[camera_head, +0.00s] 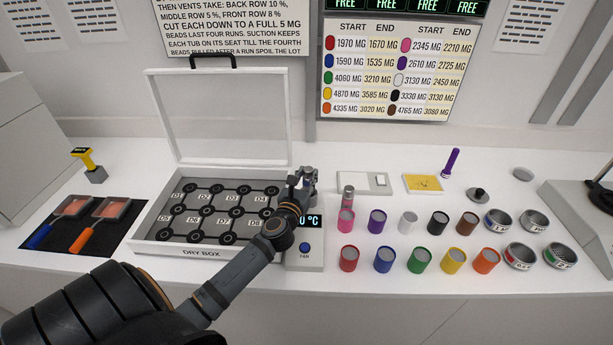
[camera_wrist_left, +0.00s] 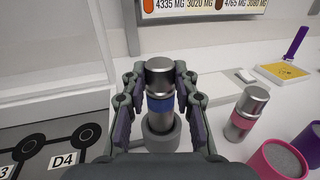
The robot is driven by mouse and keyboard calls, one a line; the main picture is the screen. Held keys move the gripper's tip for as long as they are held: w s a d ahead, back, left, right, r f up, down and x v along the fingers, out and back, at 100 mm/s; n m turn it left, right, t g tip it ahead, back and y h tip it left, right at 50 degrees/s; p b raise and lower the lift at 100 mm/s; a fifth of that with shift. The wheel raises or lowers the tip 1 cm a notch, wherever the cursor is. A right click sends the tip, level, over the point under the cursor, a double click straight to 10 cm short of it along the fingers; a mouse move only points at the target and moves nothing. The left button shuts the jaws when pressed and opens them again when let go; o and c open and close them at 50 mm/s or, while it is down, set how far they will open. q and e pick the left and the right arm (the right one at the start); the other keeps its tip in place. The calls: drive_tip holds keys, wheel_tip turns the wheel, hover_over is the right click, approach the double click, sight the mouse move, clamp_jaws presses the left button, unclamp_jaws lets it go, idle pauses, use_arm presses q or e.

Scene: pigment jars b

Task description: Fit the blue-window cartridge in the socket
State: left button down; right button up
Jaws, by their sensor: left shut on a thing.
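The blue-window cartridge (camera_wrist_left: 160,104), a metal cylinder with a blue band, is upright between the fingers of my left gripper (camera_wrist_left: 155,110), which is shut on it. The grey ring-shaped socket (camera_wrist_left: 157,142) shows directly below the cartridge in the left wrist view. The cartridge's lower end lines up with the ring; I cannot tell how deep it sits. In the head view my left gripper (camera_head: 303,182) is just right of the dry box, and hides the socket and most of the cartridge. My right gripper is not in view.
A pink-window cartridge (camera_wrist_left: 244,113) stands close to the right of the gripper. The dry box (camera_head: 150,228) with its raised clear lid is on the left. Colored jars (camera_head: 383,260) and round tubs (camera_head: 519,256) stand in rows at the right. A display unit (camera_head: 305,255) lies in front.

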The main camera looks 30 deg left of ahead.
use_arm(q)
drive_tip(key=shift+f+b, duration=0.5)
drive_tip(key=shift+f, duration=0.2)
drive_tip(key=c, duration=1)
unclamp_jaws()
drive_tip(key=shift+o, duration=0.2)
drive_tip(key=v, duration=1.2)
drive_tip(key=shift+d+r, duration=0.1)
drive_tip(key=shift+r, duration=0.05)
